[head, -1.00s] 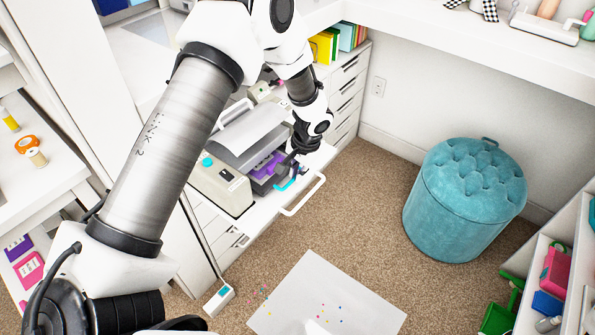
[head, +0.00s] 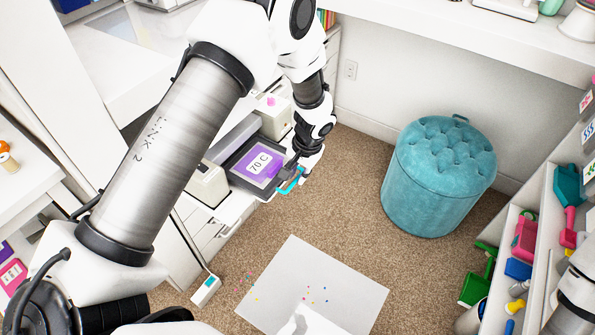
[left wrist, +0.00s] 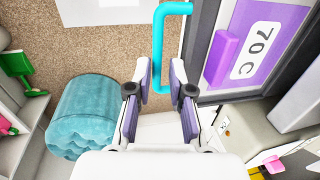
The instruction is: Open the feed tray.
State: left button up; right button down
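The feed tray (head: 236,181) is a dark-framed tray with a purple panel marked "70 C". It stands out from the pale machine (head: 207,186), and its label side shows. It also fills the upper right of the left wrist view (left wrist: 200,65). A cyan handle (head: 290,187) is on its front edge; in the left wrist view the handle's bar (left wrist: 159,40) runs between my fingers. My left gripper (head: 293,170) is at the handle, fingers apart (left wrist: 160,80), with gaps visible beside the bar. Whether a finger touches it is unclear.
A teal tufted stool (head: 437,180) stands on the carpet to the right. A white sheet with coloured bits (head: 330,285) lies on the floor. Shelves with colourful items (head: 525,240) line the right edge. Carpet between tray and stool is clear.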

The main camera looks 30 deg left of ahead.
pick_arm(q)
jog(key=shift+w+d+r, duration=0.1)
jog(key=shift+d+r, duration=0.1)
jog(key=shift+r, duration=0.2)
notch_tip(320, 180, up, 11)
jog(key=d, duration=0.2)
jog(key=s+f+n+g+h+p, duration=0.1)
jog(key=s+f, duration=0.6)
jog(key=s, duration=0.4)
jog(key=s+f+g+h+p, duration=0.1)
jog(key=s+f+g+p, duration=0.1)
jog(key=s+f, duration=0.65)
jog(key=s+f+n+g+h+p, duration=0.1)
jog(key=s+f, duration=0.3)
jog(key=s, duration=1)
jog(key=w+t, duration=0.3)
jog(key=w, duration=0.1)
jog(key=shift+w+a+f+m+t+y, duration=0.1)
jog(key=shift+w+a+m+t+y, duration=0.1)
jog(key=shift+m+t+y, duration=0.2)
